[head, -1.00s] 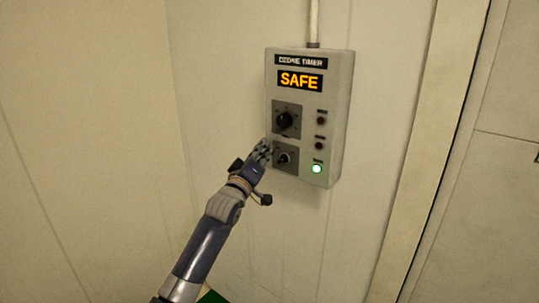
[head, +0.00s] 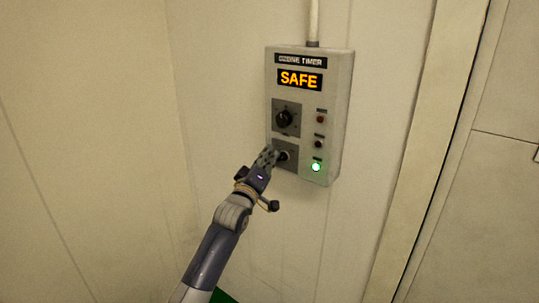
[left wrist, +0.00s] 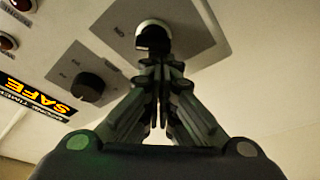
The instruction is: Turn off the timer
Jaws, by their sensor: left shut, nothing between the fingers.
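The timer (head: 338,118) is a grey box on the wall, with an orange lit "SAFE" display (head: 300,80). Its upper black dial (head: 284,119) sits on a dark square plate. A lower knob (head: 285,156) sits on a second plate and is partly hidden by my left gripper (head: 270,156). The left gripper is shut and empty, its fingertips at the lower knob. In the left wrist view, the closed fingertips (left wrist: 162,66) are right by that knob (left wrist: 153,36); whether they touch it I cannot tell. The right gripper is not in view.
A green light (head: 316,167) is lit at the timer's lower right, below two dark red unlit ones. A conduit (head: 313,22) runs up from the box. A door frame (head: 428,150) stands to the right. Bare wall surrounds the timer.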

